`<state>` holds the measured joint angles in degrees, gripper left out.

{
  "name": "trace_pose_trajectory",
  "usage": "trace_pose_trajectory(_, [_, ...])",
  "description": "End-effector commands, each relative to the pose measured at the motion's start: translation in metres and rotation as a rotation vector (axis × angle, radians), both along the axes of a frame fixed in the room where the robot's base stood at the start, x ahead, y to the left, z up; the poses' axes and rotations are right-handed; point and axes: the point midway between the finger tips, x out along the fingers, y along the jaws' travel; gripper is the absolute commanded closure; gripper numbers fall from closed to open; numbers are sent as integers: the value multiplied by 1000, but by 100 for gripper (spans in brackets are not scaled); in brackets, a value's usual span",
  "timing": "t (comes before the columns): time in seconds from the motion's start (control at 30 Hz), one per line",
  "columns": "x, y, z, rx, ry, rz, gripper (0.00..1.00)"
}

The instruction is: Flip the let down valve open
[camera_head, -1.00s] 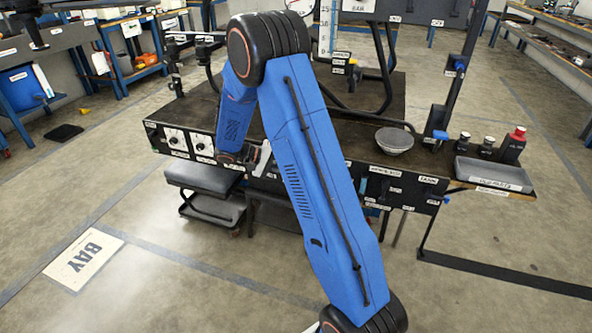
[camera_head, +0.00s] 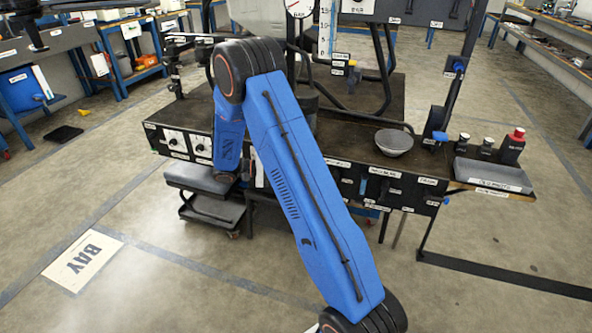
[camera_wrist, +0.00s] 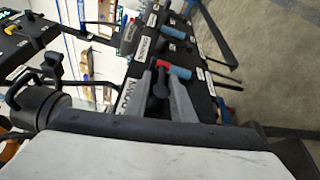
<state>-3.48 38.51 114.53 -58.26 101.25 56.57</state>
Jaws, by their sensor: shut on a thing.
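In the wrist view my gripper (camera_wrist: 161,82) is at the panel front, its two grey fingers on either side of a dark lever (camera_wrist: 158,91). The fingers are shut on it. I cannot read its label clearly enough to tell whether it is the let down valve. A red part shows just beyond the fingertips and a blue handle (camera_wrist: 180,72) is close beside them. In the head view my blue arm hides the gripper and the lever. The bench's front panel (camera_head: 345,178) carries several labelled controls, including a blue handle.
A grey bowl (camera_head: 394,142) stands on the bench top. A grey tray (camera_head: 492,175) and small bottles, one red-capped (camera_head: 514,140), are at the bench's right end. A dark stool (camera_head: 203,178) stands before the panel's left part.

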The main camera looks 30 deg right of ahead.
Motion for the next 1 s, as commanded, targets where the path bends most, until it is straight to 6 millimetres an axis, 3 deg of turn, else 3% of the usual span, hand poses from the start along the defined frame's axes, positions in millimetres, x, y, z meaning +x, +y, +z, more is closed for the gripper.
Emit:
trace_pose_trajectory(0.17, [-1,1,-2,3,2,0,100])
trace_pose_trajectory(0.2, [-1,1,-2,3,2,0,75])
trace_pose_trajectory(0.23, [-1,0,-2,3,2,0,73])
trace_pose_trajectory(0.67, [5,9,0,1,-1,2,73])
trace_pose_trajectory(1.0, [36,62,3,1,-1,3,73])
